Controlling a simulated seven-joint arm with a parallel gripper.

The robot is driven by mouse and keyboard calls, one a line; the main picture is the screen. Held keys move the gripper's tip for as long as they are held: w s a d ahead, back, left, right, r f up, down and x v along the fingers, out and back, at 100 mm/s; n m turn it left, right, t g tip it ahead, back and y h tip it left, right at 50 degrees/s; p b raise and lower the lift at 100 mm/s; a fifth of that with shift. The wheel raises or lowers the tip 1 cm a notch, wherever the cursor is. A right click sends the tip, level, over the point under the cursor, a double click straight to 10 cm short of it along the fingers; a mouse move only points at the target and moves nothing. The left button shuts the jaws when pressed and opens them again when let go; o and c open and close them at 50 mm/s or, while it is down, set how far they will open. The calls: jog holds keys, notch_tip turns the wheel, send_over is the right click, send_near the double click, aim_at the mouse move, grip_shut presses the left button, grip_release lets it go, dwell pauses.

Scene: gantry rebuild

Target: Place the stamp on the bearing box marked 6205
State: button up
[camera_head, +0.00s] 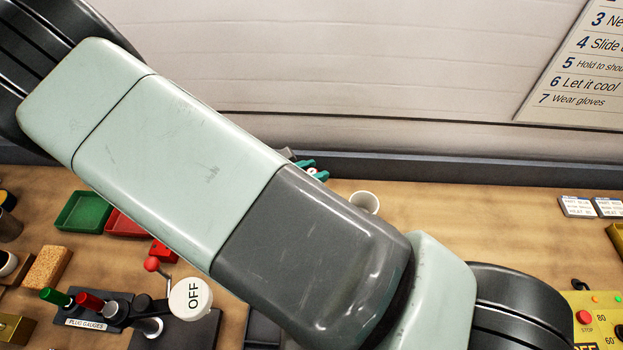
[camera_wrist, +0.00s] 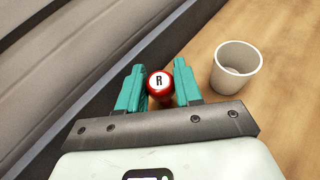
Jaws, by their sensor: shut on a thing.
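My gripper (camera_wrist: 158,70) shows in the wrist view with its two teal fingers shut on the stamp (camera_wrist: 160,86), a red round-topped piece with a white disc marked R. In the head view my gripper (camera_head: 312,170) is partly hidden behind my arm, near the back wall, with a bit of red and white between the teal fingers. The stamp's lower end is hidden. I see no bearing box marked 6205 in either view; my arm covers much of the bench.
A white cup (camera_head: 365,202) stands close to my gripper; it also shows in the wrist view (camera_wrist: 236,70). A green tray (camera_head: 84,212), a red tray (camera_head: 125,224), plug gauges (camera_head: 88,302) and a sponge-like block (camera_head: 47,267) are at left. Small labelled cards (camera_head: 577,206) lie at right.

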jog(key=shift+f, duration=1.25)
jog(key=shift+f, duration=0.15)
jog(key=o, duration=1)
jog(key=shift+o, duration=0.2)
